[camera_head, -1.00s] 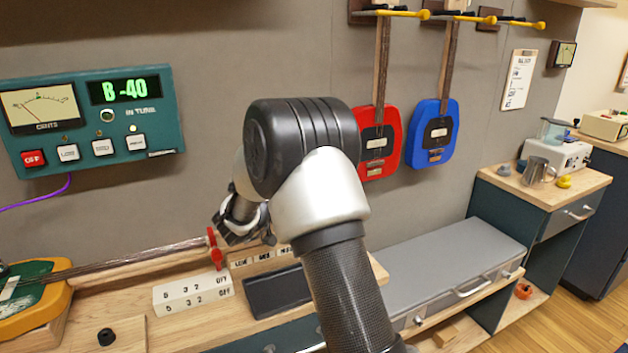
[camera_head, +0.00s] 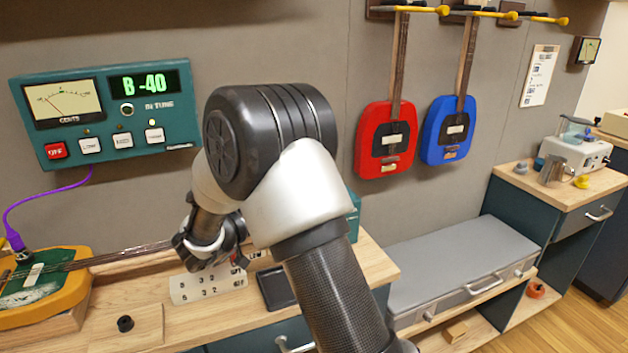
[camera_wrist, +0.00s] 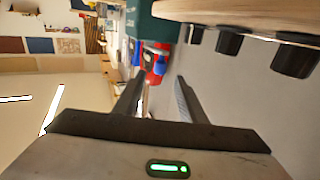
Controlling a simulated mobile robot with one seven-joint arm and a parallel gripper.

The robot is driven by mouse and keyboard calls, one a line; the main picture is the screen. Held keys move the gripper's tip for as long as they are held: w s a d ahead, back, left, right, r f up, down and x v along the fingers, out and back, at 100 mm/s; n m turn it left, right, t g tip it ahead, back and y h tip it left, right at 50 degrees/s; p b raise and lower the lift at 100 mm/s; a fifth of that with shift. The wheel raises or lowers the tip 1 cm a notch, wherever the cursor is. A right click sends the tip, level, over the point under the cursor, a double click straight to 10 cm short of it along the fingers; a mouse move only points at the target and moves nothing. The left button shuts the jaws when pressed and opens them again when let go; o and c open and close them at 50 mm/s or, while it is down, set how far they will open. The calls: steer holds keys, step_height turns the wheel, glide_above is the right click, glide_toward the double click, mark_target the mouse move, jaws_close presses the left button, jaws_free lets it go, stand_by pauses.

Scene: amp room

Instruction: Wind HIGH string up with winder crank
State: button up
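A yellow and green guitar body (camera_head: 45,285) lies on the bench at the left. Its neck (camera_head: 130,252) runs right until my arm hides it. The teal tuner (camera_head: 105,112) on the wall reads B -40. In the wrist view my gripper (camera_wrist: 159,78) is open, with a gap between its dark fingers and nothing clearly held. The head view hides the fingertips. Several dark round knobs (camera_wrist: 228,40) line a wooden edge in the wrist view.
A red guitar (camera_head: 386,150) and a blue guitar (camera_head: 446,130) hang on the wall. A grey case (camera_head: 460,262) is at the right. A purple cable (camera_head: 45,198) hangs from the tuner.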

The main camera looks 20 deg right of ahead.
steer(key=v, duration=0.5)
steer(key=shift+s+a, duration=0.1)
